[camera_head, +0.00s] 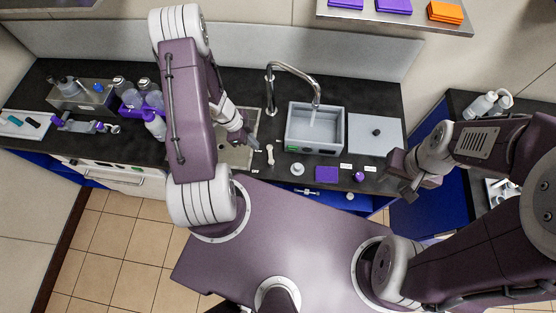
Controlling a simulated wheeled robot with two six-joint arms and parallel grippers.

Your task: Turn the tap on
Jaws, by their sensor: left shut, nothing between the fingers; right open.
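The chrome tap (292,70) rises from the back of the dark counter, and its arched spout ends over a grey basin (319,149). A pale streak shows below the spout; I cannot tell whether it is water or a reflection. I cannot make out the tap's handle clearly. My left gripper (254,143) is shut and empty, in front of the tap's base and left of the basin, apart from the tap. My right gripper (398,180) is open and empty near the counter's front edge, right of the basin.
A steel sink (236,158) lies partly behind my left arm. A grey lidded box (374,136) stands right of the basin. A purple pad (326,174) and small items lie along the front edge. Bottles (153,122) and trays crowd the left. A shelf (395,20) hangs above.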

